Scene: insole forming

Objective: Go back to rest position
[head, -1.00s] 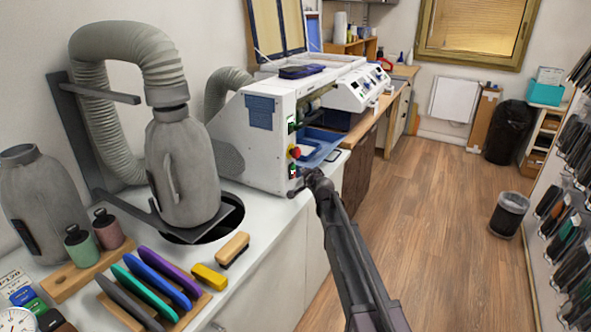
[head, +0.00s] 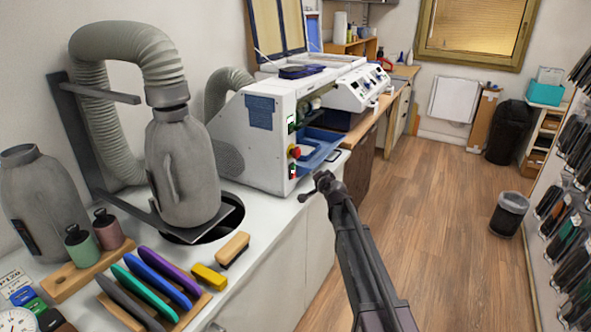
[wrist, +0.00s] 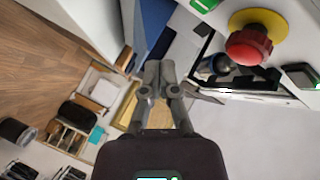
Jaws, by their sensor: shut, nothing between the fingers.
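My gripper (head: 304,196) is shut and empty in the head view, in the air just off the front edge of the white counter, in front of the white machine (head: 262,145). In the wrist view my gripper (wrist: 160,65) shows its fingers together with nothing between them. The machine's red stop button (wrist: 248,46) is at the upper right of the wrist view; it also shows in the head view (head: 294,151). A blue tray (head: 318,150) sits at the machine's open front.
The white counter (head: 265,222) holds grey bottle-like shapes, a hose, colored insole pieces and a brush (head: 232,249). Wooden floor (head: 440,200) is clear to the right. A small bin (head: 509,214) stands near the right-hand rack of hanging insoles.

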